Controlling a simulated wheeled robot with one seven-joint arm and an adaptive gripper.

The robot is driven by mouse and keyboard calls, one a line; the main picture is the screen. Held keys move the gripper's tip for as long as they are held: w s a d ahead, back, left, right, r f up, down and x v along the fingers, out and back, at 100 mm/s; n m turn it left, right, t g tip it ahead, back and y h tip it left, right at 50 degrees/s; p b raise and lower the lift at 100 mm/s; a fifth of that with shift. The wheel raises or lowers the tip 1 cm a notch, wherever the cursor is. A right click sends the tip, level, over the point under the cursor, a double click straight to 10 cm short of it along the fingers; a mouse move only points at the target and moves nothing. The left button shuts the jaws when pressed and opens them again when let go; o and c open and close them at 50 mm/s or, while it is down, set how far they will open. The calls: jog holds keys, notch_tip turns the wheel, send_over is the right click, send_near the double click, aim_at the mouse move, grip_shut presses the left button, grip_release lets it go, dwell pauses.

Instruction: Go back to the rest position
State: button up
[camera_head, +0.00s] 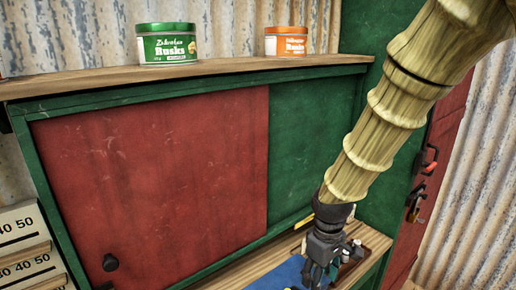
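My gripper (317,274) is at the lower right of the head view, at the end of my pale yellow arm, which comes down from the top right corner. It points downward over a wooden ledge (262,265) and a blue surface (277,276). Its dark fingers are small and partly overlap the things behind them, so I cannot tell whether they are open or shut. I see nothing clearly held.
A green-and-red cabinet (160,180) fills the middle. A green tin (166,45) and an orange tin (286,42) stand on its top shelf (95,80). Small items (352,250) lie beside my gripper. White numbered boxes (30,265) are at lower left.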

jog(key=s+d+f+m+y+b, duration=0.15)
jog(key=s+f, duration=0.25)
jog(key=f, duration=0.7)
jog(key=s+f+m+h+b, duration=0.15)
jog(key=s+f, duration=0.25)
jog(key=f, duration=0.7)
jog(key=s+d+f+m+b, duration=0.2)
jog(key=s+f, duration=0.8)
jog(key=s+d+f+m+b, duration=0.1)
jog(key=s+d+f+m, duration=0.2)
jog(key=s+f, duration=0.7)
jog(key=shift+s+f+b, duration=0.25)
jog(key=shift+s+b, duration=0.05)
jog(key=shift+b, duration=0.05)
jog(key=shift+d, duration=0.1)
jog(key=shift+c, duration=0.4)
